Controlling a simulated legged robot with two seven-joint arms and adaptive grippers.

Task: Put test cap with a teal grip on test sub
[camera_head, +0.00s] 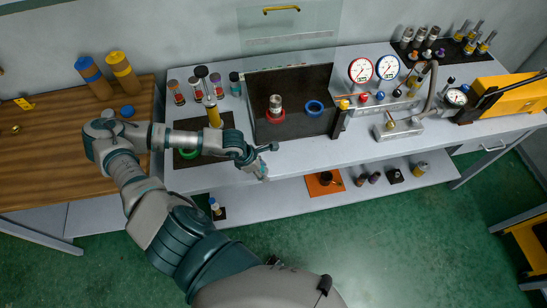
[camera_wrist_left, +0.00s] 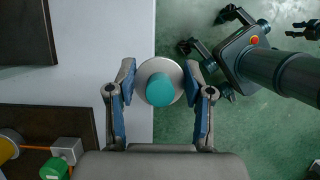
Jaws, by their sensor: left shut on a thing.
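My left gripper (camera_head: 262,168) is just off the front edge of the bench. In the left wrist view its two fingers (camera_wrist_left: 160,90) are shut on the test cap, whose round teal grip (camera_wrist_left: 160,90) faces the camera above a pale metal disc. In the head view the held cap is small and partly hidden by the gripper. A metal cylinder with a pale band (camera_head: 275,103) stands upright in a red ring (camera_head: 275,115) on a dark mat; it may be the test sub. The gripper is in front of it, apart from it. My right gripper does not show.
A blue ring (camera_head: 315,107) lies right of the red one. A green ring (camera_head: 188,153) is beside the left arm. A clear panel (camera_head: 290,30) stands behind. Gauges (camera_head: 360,70) and a yellow tool (camera_head: 510,95) stand at right. A lower shelf (camera_head: 270,198) holds small parts.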

